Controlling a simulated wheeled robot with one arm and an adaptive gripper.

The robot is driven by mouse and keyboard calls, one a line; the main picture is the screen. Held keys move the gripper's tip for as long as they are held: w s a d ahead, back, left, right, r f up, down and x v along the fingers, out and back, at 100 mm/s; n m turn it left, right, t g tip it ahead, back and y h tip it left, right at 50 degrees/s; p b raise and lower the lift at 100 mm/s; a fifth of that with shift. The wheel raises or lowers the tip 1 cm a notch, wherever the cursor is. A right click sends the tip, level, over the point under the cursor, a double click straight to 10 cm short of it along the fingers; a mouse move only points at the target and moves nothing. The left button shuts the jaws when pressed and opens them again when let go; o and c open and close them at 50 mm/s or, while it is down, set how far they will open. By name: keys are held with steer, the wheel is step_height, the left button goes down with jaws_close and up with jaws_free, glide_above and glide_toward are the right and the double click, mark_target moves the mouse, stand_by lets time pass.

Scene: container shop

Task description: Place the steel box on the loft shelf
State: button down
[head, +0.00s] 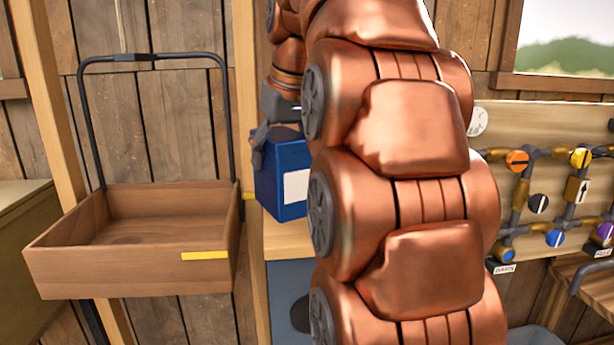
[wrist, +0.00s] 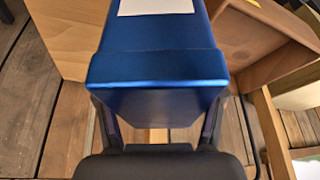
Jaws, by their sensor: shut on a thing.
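A blue box with a metallic sheen and a white label (head: 283,178), the only box-like match for the steel box, is held in my gripper (head: 266,135). My gripper is shut on it, with one finger along each side in the wrist view (wrist: 157,112). The box (wrist: 155,66) fills the middle of that view. In the head view it hangs just right of a wooden post, and my copper arm hides its right part. Whether it touches the pale wooden surface (head: 287,243) below is unclear. I cannot tell which surface is the loft shelf.
An open, empty wooden tray (head: 133,272) with a tall black handle and a yellow strip stands left of the post. A grey panel (head: 288,290) with a dark round spot is under the pale surface. A board of pipes and coloured valves (head: 545,125) is at right.

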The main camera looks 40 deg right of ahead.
steer(key=w+d+f+p, duration=0.2)
steer(key=d, duration=0.5)
steer(key=w+d+f+p, duration=0.2)
steer(key=w+d, duration=0.1)
steer(key=d, duration=0.3)
steer(key=shift+d+f, duration=0.35)
steer(key=shift+f, duration=0.05)
stand_by(0.4)
steer(key=shift+f, duration=0.2)
steer(key=shift+c, duration=0.8)
jaws_free()
steer(key=shift+s+r, duration=0.1)
steer(key=shift+r, duration=0.2)
